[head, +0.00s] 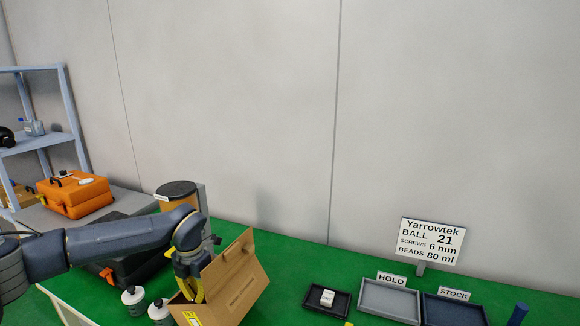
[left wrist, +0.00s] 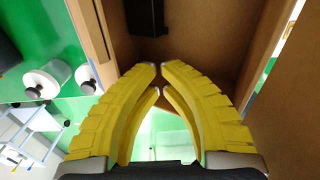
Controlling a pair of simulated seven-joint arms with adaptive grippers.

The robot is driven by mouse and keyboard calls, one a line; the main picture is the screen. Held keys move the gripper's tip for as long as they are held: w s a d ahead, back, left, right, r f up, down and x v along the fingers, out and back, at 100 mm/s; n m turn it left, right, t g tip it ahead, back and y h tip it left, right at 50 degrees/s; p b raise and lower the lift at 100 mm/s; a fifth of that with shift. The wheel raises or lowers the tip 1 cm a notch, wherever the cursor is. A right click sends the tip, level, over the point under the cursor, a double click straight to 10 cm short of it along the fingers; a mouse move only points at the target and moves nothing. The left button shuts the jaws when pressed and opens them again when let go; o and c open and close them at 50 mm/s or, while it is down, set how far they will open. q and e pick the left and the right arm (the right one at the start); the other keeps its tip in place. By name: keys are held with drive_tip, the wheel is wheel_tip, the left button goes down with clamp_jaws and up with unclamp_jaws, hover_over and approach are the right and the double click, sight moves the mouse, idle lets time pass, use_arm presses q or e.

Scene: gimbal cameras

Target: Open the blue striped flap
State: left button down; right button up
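A brown cardboard box (head: 236,300) stands at the front of the green table, with one flap (head: 236,272) standing up and leaning back. My right gripper is not in view.
A black case (head: 125,262) and a dark-lidded canister (head: 178,192) are behind. Trays (head: 390,300) and a sign (head: 431,240) are at the right.

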use_arm(q)
drive_tip(key=shift+w+a, duration=0.4)
drive_tip(key=shift+a, duration=0.5)
drive_tip(key=shift+w+a, duration=0.35)
drive_tip(key=shift+a, duration=0.6)
drive_tip(key=shift+w+a, duration=0.4)
drive_tip(key=shift+a, duration=0.5)
drive_tip(key=shift+s+d, duration=0.1)
drive_tip(key=shift+d, duration=0.1)
wheel_tip(320, 180, up, 12)
drive_tip(key=d, duration=0.2)
drive_tip(key=shift+s+d, duration=0.2)
drive_tip(key=shift+s, duration=0.25)
idle(0.5)
